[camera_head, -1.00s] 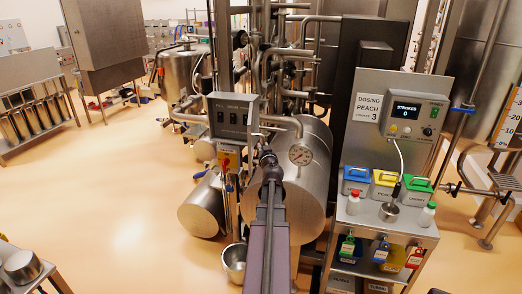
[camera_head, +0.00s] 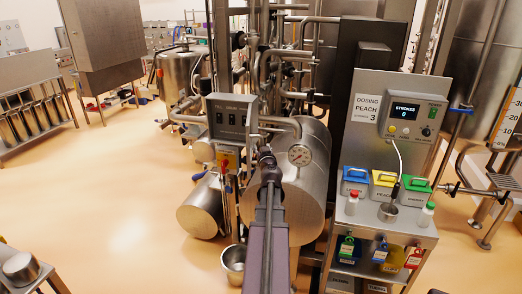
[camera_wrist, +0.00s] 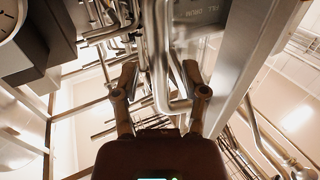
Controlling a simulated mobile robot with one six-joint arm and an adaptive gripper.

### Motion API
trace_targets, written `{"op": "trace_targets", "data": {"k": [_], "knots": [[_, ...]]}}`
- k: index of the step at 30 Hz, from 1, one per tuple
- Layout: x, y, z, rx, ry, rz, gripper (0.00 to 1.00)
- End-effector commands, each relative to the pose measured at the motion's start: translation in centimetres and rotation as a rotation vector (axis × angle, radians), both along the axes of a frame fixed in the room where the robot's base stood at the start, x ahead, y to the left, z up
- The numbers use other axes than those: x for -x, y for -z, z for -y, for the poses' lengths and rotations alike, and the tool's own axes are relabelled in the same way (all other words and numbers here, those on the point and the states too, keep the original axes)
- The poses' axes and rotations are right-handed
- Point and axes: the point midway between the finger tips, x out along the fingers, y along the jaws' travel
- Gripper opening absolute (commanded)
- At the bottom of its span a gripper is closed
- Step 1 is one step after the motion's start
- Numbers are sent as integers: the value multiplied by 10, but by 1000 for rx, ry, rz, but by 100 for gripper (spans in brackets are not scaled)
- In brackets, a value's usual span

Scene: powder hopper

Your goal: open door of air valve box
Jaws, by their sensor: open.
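No box in view carries a readable air valve label, so I cannot tell for sure which one is the air valve box. A large closed steel cabinet (camera_head: 105,40) hangs on legs at the upper left of the head view. A smaller grey box (camera_head: 232,118) marked "FILL DRUM" stands left of centre; its underside shows in the wrist view (camera_wrist: 200,12). My gripper (camera_wrist: 163,90) is open, its two fingers apart with nothing held. Bent steel pipes show between and beyond the fingers. In the head view my arm reaches forward near the drum and largely hides the gripper.
A dosing panel (camera_head: 395,120) and a shelf with coloured boxes are at the right. The floor (camera_head: 120,200) at left is clear.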

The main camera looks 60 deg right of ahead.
Motion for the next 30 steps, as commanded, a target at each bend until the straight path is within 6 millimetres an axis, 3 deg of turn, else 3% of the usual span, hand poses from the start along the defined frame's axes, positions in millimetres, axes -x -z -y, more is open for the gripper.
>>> {"op": "trace_targets", "data": {"k": [18,30], "knots": [[44,0,-52,0,-1,0,57],[48,0,-57,0,-1,0,57]]}}
